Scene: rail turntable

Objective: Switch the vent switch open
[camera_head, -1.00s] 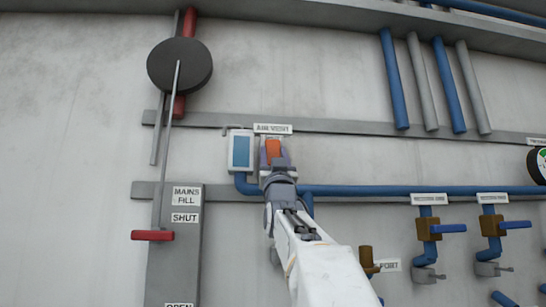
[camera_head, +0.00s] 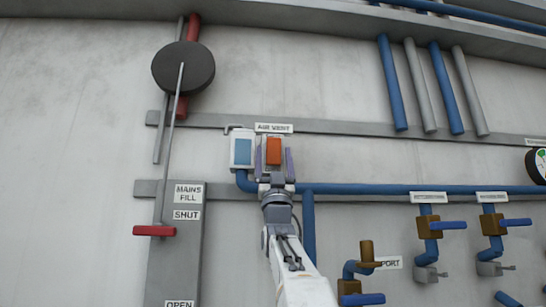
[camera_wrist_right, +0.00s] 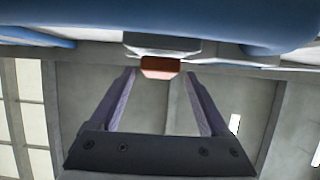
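The vent switch is an orange rocker (camera_head: 274,151) on the wall under the "AIR VENT" label (camera_head: 273,128). It also shows as a red-orange block (camera_wrist_right: 161,67) at the top middle of the right wrist view. A pale box with a blue face (camera_head: 242,150) sits just left of it. My right gripper (camera_head: 274,162) is open, with its two purple fingers on either side of the switch in the head view. In the wrist view the fingers (camera_wrist_right: 160,80) are wide apart with nothing between them. I cannot tell whether they touch the switch. My left gripper is not in view.
A blue pipe (camera_head: 370,190) runs right just below the switch. The mains fill lever with its red handle (camera_head: 154,231) is at left. Brass valves with blue handles (camera_head: 430,228) stand at right.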

